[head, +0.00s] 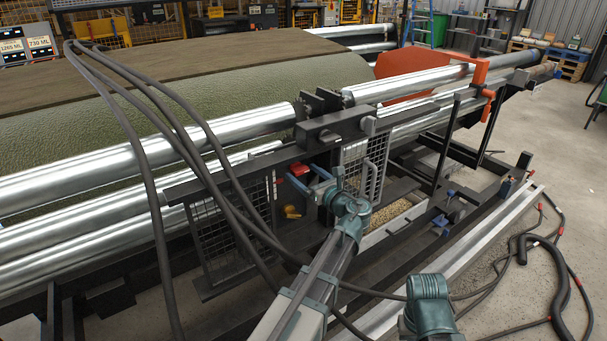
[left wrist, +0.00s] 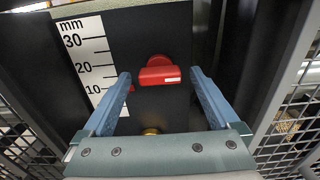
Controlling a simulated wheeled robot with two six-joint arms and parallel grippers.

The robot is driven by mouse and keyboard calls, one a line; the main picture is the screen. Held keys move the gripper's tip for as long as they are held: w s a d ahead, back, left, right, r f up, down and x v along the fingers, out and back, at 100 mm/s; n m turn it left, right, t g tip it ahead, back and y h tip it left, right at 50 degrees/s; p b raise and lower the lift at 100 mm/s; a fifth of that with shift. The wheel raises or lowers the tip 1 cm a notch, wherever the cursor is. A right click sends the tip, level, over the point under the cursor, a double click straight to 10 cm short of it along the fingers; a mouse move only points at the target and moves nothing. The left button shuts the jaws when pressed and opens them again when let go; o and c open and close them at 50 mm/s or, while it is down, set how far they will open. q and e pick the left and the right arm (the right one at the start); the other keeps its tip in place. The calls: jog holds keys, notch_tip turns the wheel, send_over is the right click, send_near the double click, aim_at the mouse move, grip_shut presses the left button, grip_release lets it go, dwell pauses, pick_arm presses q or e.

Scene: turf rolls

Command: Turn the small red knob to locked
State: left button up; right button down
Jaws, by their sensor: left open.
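The small red knob (left wrist: 157,74) sits on a dark panel, with its grip bar lying roughly level and a pale mark along the front. In the head view the red knob (head: 299,169) shows just beyond my left gripper (head: 307,177). In the left wrist view my left gripper (left wrist: 160,75) is open, with one blue finger on each side of the knob and visible gaps between. I see no contact. No locked label is readable. My right gripper is not in view.
A white mm scale (left wrist: 90,62) is left of the knob. A brass-coloured part (left wrist: 151,131) below it is partly hidden by my gripper. Mesh guards (head: 229,229) flank the panel. Black hoses (head: 150,190) hang in front of the rollers (head: 130,155).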

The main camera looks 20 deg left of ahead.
pick_arm(q)
jog(key=shift+w+a, duration=0.2)
jog(key=shift+a, duration=0.1)
jog(key=shift+c, duration=0.2)
jog(key=c, duration=1.3)
jog(key=shift+c, duration=0.2)
